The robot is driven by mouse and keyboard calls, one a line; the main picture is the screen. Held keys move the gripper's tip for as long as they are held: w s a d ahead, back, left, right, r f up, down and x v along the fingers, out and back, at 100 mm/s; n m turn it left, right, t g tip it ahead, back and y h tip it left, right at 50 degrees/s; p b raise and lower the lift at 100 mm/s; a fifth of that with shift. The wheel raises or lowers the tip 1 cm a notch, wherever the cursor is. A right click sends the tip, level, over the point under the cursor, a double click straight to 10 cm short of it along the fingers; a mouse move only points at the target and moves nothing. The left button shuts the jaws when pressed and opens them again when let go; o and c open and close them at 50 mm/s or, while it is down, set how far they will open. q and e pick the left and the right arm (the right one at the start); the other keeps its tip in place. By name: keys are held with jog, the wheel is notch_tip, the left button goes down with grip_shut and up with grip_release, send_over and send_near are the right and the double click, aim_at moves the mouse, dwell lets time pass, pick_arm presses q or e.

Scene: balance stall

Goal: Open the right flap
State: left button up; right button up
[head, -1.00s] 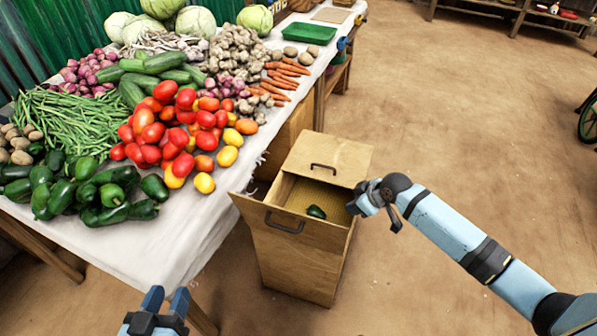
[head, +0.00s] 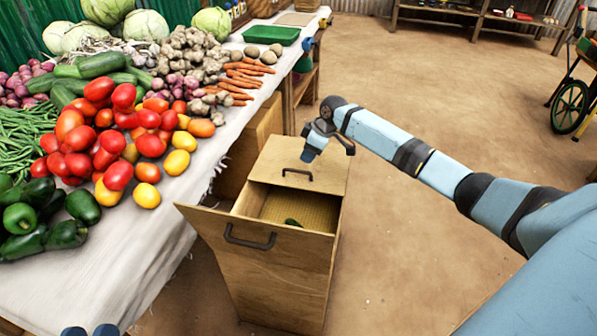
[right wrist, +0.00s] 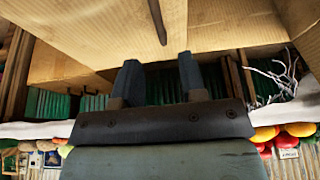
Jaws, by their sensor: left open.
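A wooden box (head: 275,275) stands on the floor beside the stall table. Its far flap (head: 325,176), apparently the right one, lies flat and closed, with a dark bar handle (head: 298,174). The near flap (head: 205,222) is tilted outward and open, with its own handle (head: 250,240). My right gripper (head: 326,146) is open and empty above the far flap, past its handle. In the right wrist view its fingers (right wrist: 160,82) are apart, with a dark handle (right wrist: 157,22) ahead of them. My left gripper (head: 90,331) shows only its fingertips at the bottom edge.
The table's white cloth (head: 140,240) bears vegetables, including tomatoes (head: 100,130), and borders the box on the left. The dirt floor (head: 440,120) right of the box is clear. A wheeled cart (head: 572,105) stands far right.

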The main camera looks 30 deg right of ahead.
aim_at(300, 167)
jog(key=b+x, duration=0.2)
jog(key=x, duration=0.5)
jog(key=shift+w+f, duration=0.1)
jog(key=shift+f, duration=0.1)
pick_arm(q)
jog(key=shift+g, duration=0.8)
jog(key=f, duration=0.4)
jog(key=shift+w+d+f, duration=0.15)
jog(key=shift+d, duration=0.05)
pick_arm(e)
grip_shut()
